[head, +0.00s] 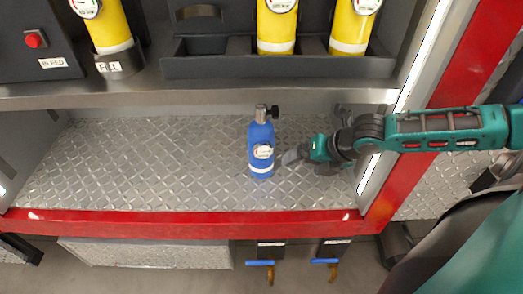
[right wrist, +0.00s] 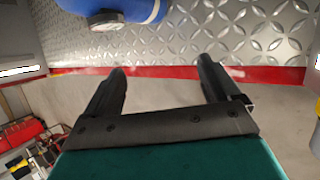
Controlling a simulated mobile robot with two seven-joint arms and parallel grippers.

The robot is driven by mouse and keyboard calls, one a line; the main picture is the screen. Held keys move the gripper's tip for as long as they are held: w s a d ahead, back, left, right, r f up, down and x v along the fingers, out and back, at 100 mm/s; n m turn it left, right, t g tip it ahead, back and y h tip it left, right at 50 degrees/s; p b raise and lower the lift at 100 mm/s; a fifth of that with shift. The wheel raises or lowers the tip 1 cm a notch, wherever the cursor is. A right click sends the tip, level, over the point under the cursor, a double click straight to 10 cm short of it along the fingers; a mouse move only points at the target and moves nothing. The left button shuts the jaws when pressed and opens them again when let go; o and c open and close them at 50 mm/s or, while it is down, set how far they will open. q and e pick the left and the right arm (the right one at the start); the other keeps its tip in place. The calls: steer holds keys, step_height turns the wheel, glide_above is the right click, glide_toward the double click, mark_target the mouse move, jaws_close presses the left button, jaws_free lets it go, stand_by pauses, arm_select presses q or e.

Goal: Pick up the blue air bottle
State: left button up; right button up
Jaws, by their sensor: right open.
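The blue air bottle (head: 260,150) stands upright on the diamond-plate shelf (head: 150,165) in the head view. It has a metal neck, a black knob and a small round gauge. My right gripper (head: 290,157) is just to the right of the bottle, low near its body. In the right wrist view the two fingers (right wrist: 160,78) are spread with nothing between them. Part of the blue bottle (right wrist: 135,10) shows at the top left there, beyond the fingers and not between them. My left gripper is not in view.
Several yellow cylinders (head: 277,25) stand in a dark rack (head: 215,66) above the shelf. A red edge (head: 190,222) runs along the shelf front. A silver and red post (head: 412,90) stands at right, by my arm. The shelf left of the bottle is clear.

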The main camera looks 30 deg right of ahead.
mark_target(267, 148)
steer(key=w+a, duration=0.1)
steer(key=w, duration=0.2)
steer(key=w+a+b, duration=0.1)
steer(key=w, duration=0.2)
steer(key=w+a, duration=0.2)
steer(key=w, duration=0.1)
steer(key=shift+w+b, duration=0.3)
steer(key=shift+w, duration=0.05)
steer(key=shift+b+x, duration=0.35)
steer(key=shift+x, duration=1.15)
steer(key=shift+d, duration=0.1)
jaws_close()
